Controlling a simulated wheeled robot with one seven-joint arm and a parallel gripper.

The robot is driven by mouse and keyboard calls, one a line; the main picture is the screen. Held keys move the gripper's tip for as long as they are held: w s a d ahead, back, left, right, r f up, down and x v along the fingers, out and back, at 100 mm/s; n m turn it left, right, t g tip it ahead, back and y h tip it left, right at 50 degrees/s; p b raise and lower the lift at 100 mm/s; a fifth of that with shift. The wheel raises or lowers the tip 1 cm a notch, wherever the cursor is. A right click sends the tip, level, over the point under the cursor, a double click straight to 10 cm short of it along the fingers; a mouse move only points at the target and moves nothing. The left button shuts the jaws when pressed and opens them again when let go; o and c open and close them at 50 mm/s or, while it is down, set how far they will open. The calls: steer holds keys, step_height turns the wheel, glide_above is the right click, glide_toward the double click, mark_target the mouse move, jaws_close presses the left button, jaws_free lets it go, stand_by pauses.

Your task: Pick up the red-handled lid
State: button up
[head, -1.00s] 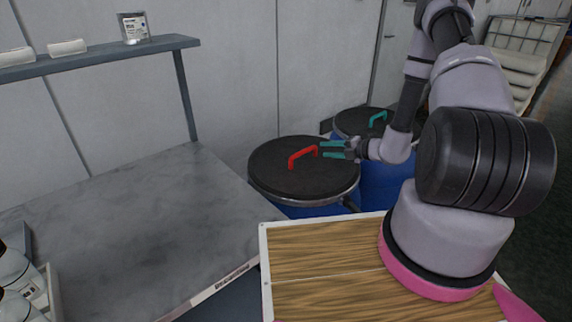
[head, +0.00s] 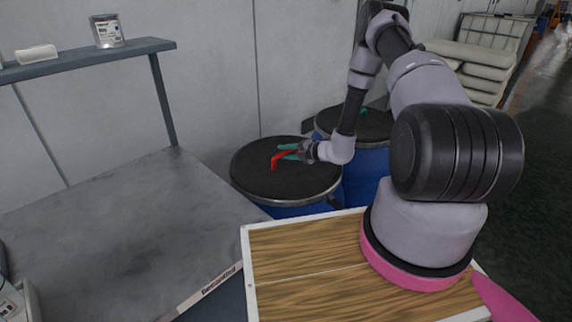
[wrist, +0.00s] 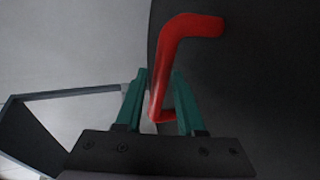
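The red-handled lid (head: 258,183) is a round black lid with a metal rim, lying on a blue drum. Its red handle (head: 278,160) stands up from the middle, and it also shows in the wrist view (wrist: 177,52). My gripper (head: 284,152) is at the handle with its teal fingers. In the wrist view, my gripper (wrist: 158,80) has one finger on each side of the handle. The handle is close to the right finger, and a narrow gap shows at the left one. The fingers look open.
A second drum with a black lid (head: 372,127) and teal handle stands just behind, partly hidden by my arm. A grey table (head: 120,220) is at left under a shelf (head: 85,58) holding a can (head: 107,32). Stacked sacks (head: 470,68) are at the back right.

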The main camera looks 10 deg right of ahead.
jaws_close()
steer(key=shift+r, duration=0.1)
stand_by(1.3)
